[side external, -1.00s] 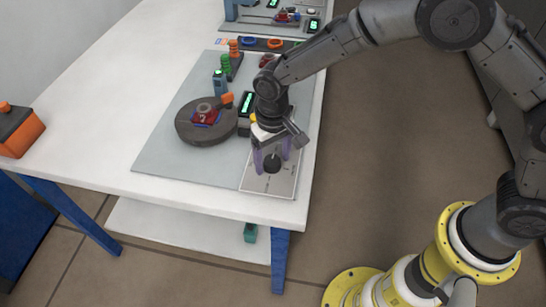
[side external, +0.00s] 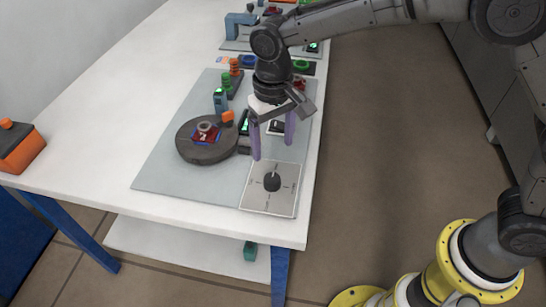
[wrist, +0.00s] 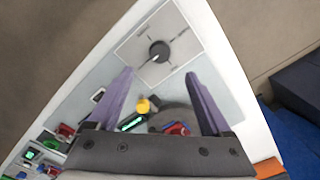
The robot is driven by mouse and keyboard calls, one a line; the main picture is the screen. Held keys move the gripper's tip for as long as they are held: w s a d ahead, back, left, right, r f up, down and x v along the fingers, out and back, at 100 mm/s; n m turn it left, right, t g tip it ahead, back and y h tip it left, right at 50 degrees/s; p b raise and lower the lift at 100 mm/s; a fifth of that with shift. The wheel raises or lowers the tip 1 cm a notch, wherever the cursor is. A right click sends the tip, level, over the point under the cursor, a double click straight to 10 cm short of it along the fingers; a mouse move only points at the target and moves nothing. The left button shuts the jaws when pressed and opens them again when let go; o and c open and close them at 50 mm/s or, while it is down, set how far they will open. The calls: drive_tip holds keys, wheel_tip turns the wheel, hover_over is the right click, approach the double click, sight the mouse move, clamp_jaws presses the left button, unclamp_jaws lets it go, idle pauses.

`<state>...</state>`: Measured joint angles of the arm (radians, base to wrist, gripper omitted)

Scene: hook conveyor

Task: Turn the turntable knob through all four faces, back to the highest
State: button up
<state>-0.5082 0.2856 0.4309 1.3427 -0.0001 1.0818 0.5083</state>
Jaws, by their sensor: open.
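The black knob (side external: 271,182) stands on a light square plate (side external: 286,204) with printed marks at the table's front right. In the wrist view, the knob (wrist: 159,51) has a pale pointer line towards the lower left; the labels around it are too small to read. The round dark turntable (side external: 204,156) sits left of the plate. It carries a red and blue block (side external: 206,135) with a pale mark and a grey ring on top. My gripper (side external: 273,150) is open and empty, its purple fingers above and behind the knob, apart from it.
A small green-lit display (side external: 244,121) stands behind the turntable, partly hidden by my gripper; its reading is unclear. An orange part (side external: 228,117) is at the turntable's edge. An orange box (side external: 20,150) is at far left.

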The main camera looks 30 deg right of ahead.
wheel_tip(320, 180, up, 2)
drive_tip(key=shift+r, duration=0.1)
idle(0.4)
drive_tip(key=s+d+r+m+t, duration=0.1)
drive_tip(key=s+d+r+t, duration=0.15)
drive_tip(key=d+r, duration=0.45)
drive_tip(key=s+d+r+m+t, duration=0.15)
drive_tip(key=s+d+r, duration=0.25)
drive_tip(key=d+r, duration=0.4)
drive_tip(key=s+d+t, duration=0.1)
drive_tip(key=s+d, duration=0.5)
drive_tip(key=s, duration=0.4)
drive_tip(key=s+d+f+n, duration=0.1)
drive_tip(key=s+f+n, duration=0.1)
drive_tip(key=s+f, duration=0.4)
drive_tip(key=shift+s+d+f+t, duration=0.3)
drive_tip(key=shift+s+f, duration=0.05)
drive_tip(key=shift+s, duration=0.5)
